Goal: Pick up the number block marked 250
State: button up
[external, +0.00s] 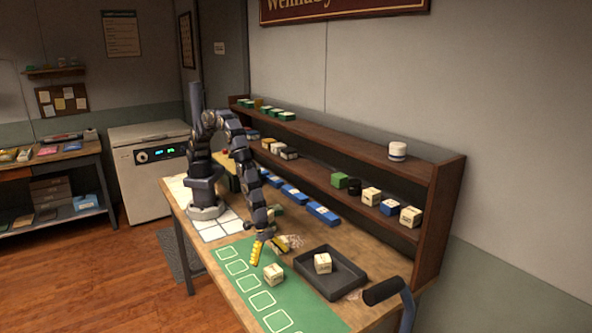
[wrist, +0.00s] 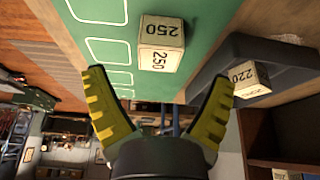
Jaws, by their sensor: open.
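The cream block marked 250 (wrist: 161,43) rests on the green mat (wrist: 190,12) in the wrist view, with the number on two of its faces. In the external view a cream block (external: 273,273) sits on the mat, just beside my gripper (external: 266,247). My gripper's yellow fingers (wrist: 160,100) are spread apart and empty, with the 250 block ahead of the gap between them and apart from both. A second block, marked 220 (wrist: 246,78), sits in the dark tray (wrist: 268,50) to the right.
The dark tray also shows in the external view (external: 345,287), right of the mat, with a cream block (external: 322,263) inside. The wooden shelf (external: 420,172) along the wall holds several blocks. The mat's outlined squares (external: 262,300) look empty.

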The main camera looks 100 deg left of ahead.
aim_at(273, 269)
jog(key=x, duration=0.4)
jog(key=shift+d+f, duration=0.1)
jog(key=shift+f, duration=0.05)
jog(key=c, duration=1.2)
